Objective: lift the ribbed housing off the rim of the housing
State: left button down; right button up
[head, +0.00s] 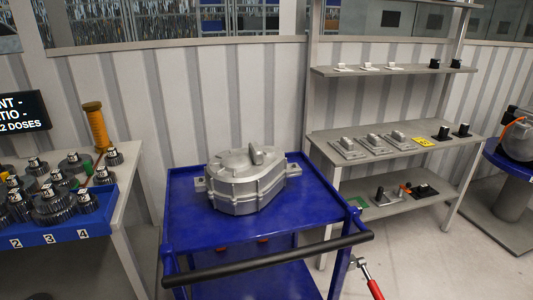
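A grey metal unit stands on the blue cart (190,233) in the middle of the head view. Its upper part, which I take for the ribbed housing (228,168), has a raised fin on top. It sits on the lower housing (234,197), whose flat lugs show at both sides. The two parts look closed together, with a rim line between them. Neither of my grippers shows in the head view, and nothing touches the unit.
The cart's black handle bar (270,258) crosses in front. A blue tray (65,232) of gears is on the left table. A shelf (400,150) with small metal parts stands at the right. Bare cart top surrounds the unit.

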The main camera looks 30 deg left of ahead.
aim_at(234, 175)
jog(key=u, duration=1.1)
